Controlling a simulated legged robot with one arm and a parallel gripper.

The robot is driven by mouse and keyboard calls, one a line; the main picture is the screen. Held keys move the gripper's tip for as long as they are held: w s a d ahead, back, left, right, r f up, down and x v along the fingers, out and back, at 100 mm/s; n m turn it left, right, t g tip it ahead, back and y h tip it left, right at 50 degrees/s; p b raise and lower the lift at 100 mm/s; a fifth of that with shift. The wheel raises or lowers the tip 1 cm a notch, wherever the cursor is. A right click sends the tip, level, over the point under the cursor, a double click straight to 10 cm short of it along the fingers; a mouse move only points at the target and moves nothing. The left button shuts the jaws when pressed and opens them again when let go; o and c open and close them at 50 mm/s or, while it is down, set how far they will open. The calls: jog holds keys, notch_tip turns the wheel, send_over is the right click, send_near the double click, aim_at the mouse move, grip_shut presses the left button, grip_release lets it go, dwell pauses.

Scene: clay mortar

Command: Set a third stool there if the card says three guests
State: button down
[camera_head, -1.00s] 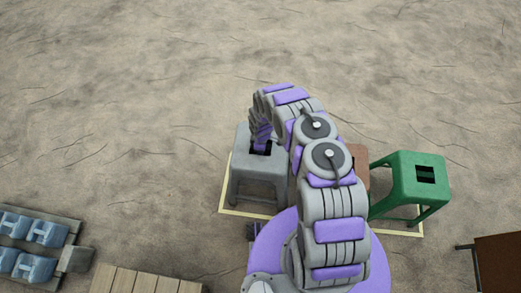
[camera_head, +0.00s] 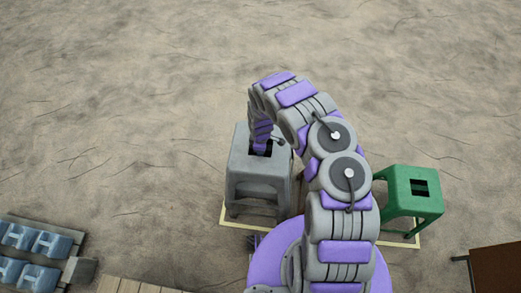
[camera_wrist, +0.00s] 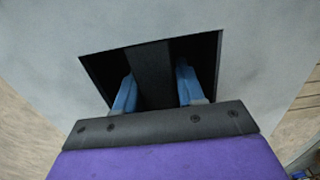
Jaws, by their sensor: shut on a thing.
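A grey stool (camera_head: 251,178) stands upright over the left end of a yellow-edged rectangle (camera_head: 236,222). My gripper (camera_head: 261,151) reaches down into the slot in its seat. In the wrist view, the blue fingers of my gripper (camera_wrist: 156,92) go into the slot of the grey seat (camera_wrist: 262,80) and are shut on the dark bar across it. A green stool (camera_head: 404,196) stands at the right end of the rectangle. My arm hides most of the middle between them. I see no card.
A rack of blue blocks (camera_head: 28,238) is at the lower left, with a slatted wooden surface (camera_head: 137,287) beside it. A brown table (camera_head: 498,270) is at the lower right. The sandy ground (camera_head: 120,80) beyond the stools is clear.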

jog(key=shift+r, duration=0.15)
notch_tip(320, 180, up, 24)
jog(key=p, duration=2.5)
jog(key=shift+w, duration=0.1)
